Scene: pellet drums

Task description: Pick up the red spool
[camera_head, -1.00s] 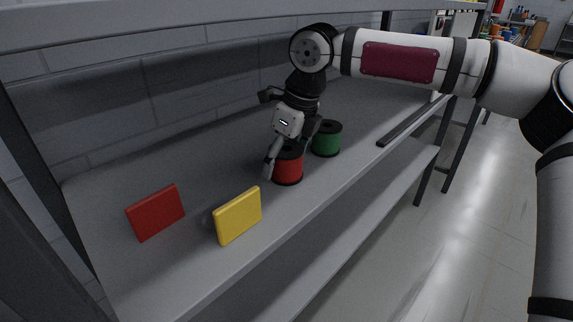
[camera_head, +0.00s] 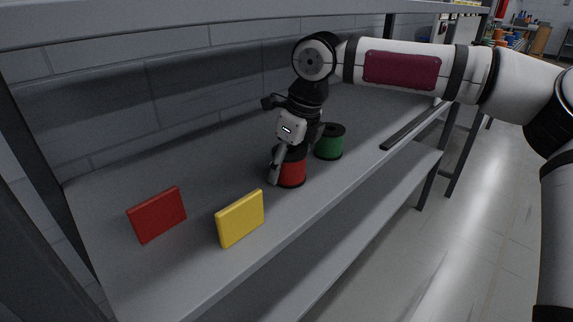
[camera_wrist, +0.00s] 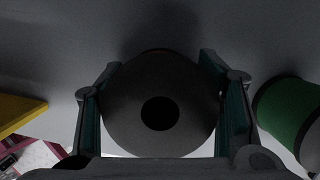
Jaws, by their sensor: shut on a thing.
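The red spool (camera_head: 292,172) stands upright on the grey shelf, with black end discs. My gripper (camera_head: 291,160) is above it with its fingers down on the spool's sides. In the wrist view my gripper's fingers (camera_wrist: 163,105) lie on both sides of the spool's black top disc (camera_wrist: 135,120), which has a dark centre hole. The gripper is shut on the spool.
A green spool (camera_head: 330,146) stands close to the right and also shows in the wrist view (camera_wrist: 288,112). A yellow block (camera_head: 240,219) and a red block (camera_head: 157,214) stand to the left. A dark bar (camera_head: 408,130) lies near the shelf's (camera_head: 120,180) front edge.

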